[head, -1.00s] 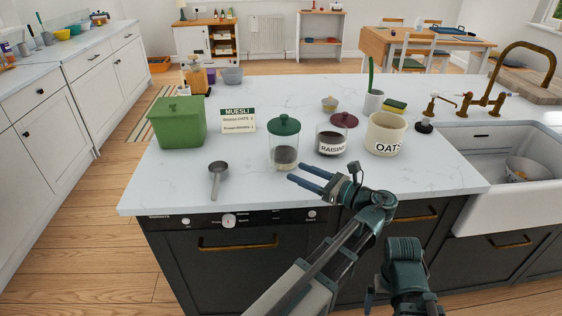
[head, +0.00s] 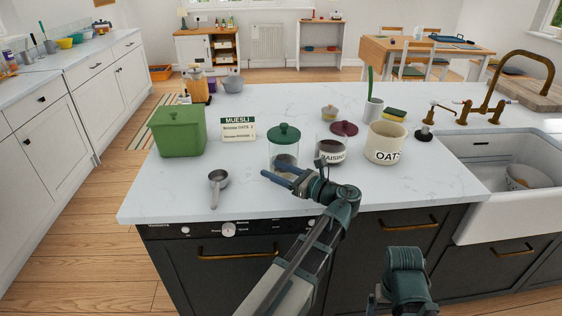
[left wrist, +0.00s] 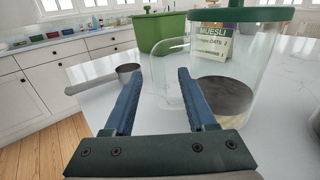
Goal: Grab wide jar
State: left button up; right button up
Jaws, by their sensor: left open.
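A clear glass jar with a green lid (head: 284,135) stands upright on the island counter, dark contents at its bottom. It fills the right of the left wrist view (left wrist: 232,95), with a handle-like glass loop on its left side. A raisins jar (head: 331,154) with a dark red lid behind it and a cream oats jar (head: 384,143) stand to its right. I cannot tell which is the wide jar. My left gripper (head: 269,169) is open and empty, its blue fingers in front of the green-lidded jar's lower part. They also show in the left wrist view (left wrist: 160,75). Contact is unclear.
A metal scoop (head: 216,183) lies left of my left gripper. A green box (head: 178,131) and a muesli card (head: 238,130) stand farther back. A sink (head: 495,165) and brass tap lie right.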

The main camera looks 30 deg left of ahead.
pick_arm(q)
jog(key=shift+w+a, duration=0.15)
jog(key=shift+a, duration=1)
jog(key=shift+w+a, duration=0.15)
jog(key=shift+a, duration=1)
grip_shut()
